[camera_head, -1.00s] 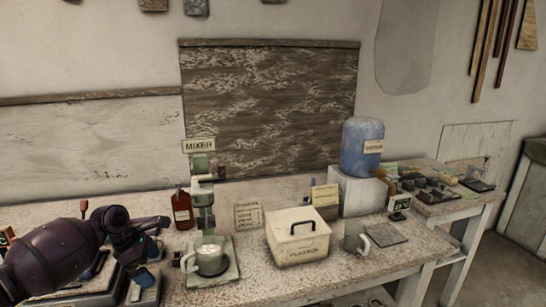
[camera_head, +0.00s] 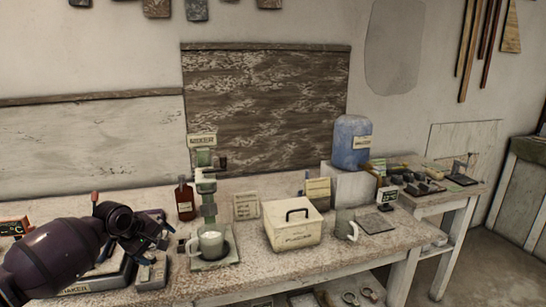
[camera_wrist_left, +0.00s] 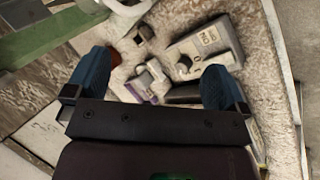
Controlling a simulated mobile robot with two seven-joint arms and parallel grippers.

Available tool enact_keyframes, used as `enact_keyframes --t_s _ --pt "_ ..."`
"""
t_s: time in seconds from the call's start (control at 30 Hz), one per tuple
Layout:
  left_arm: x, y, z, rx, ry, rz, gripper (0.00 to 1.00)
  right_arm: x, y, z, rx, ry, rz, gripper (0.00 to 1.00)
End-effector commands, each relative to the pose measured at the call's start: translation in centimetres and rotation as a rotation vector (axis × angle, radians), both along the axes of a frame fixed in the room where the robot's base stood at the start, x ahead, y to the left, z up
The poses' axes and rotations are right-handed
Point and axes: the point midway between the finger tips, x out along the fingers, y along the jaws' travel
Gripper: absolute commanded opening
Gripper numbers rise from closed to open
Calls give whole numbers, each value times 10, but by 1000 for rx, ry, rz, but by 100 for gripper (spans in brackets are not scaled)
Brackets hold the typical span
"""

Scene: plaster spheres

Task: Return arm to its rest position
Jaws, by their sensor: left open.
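My left arm (camera_head: 55,262), dark purple, comes in from the left in the head view. Its gripper (camera_head: 155,238) hangs above the left part of the bench, left of the mixer, and holds nothing. In the left wrist view the two blue fingers of the left gripper (camera_wrist_left: 157,80) stand wide apart with nothing held between them. Bench items lie beyond them, including a grey labelled block (camera_wrist_left: 207,45). My right arm is not in view.
A green mixer (camera_head: 206,195) with a white mug (camera_head: 211,242) stands right of the gripper. A red-brown bottle (camera_head: 185,200) is behind. A plaster box (camera_head: 293,228), a grey mug (camera_head: 345,225) and a blue water jug (camera_head: 352,145) are farther right.

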Motion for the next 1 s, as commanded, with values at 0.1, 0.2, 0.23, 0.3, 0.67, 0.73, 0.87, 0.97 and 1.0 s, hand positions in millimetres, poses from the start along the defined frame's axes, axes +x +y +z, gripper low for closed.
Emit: enact_keyframes --t_s 0.1,0.2,0.23,0.3,0.67,0.73,0.87,0.97,1.0 --pt "5 -23 4 135 -201 -205 100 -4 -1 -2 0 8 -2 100" --pt "2 -42 1 258 -368 -363 100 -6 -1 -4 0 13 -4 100" --pt "0 -47 -1 296 -415 -406 100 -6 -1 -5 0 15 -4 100" --pt "-8 -60 -7 387 -527 -504 100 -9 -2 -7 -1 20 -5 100" --pt "-92 -97 -52 824 -931 -758 100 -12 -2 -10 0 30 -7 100" --pt "-111 -97 -61 886 -961 -765 100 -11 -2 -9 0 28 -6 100" --pt "-149 -93 -78 981 -982 -758 100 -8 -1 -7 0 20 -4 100" --pt "-180 -87 -93 1028 -969 -738 100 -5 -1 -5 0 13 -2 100" --pt "-192 -83 -99 1041 -957 -726 100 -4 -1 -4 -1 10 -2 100"
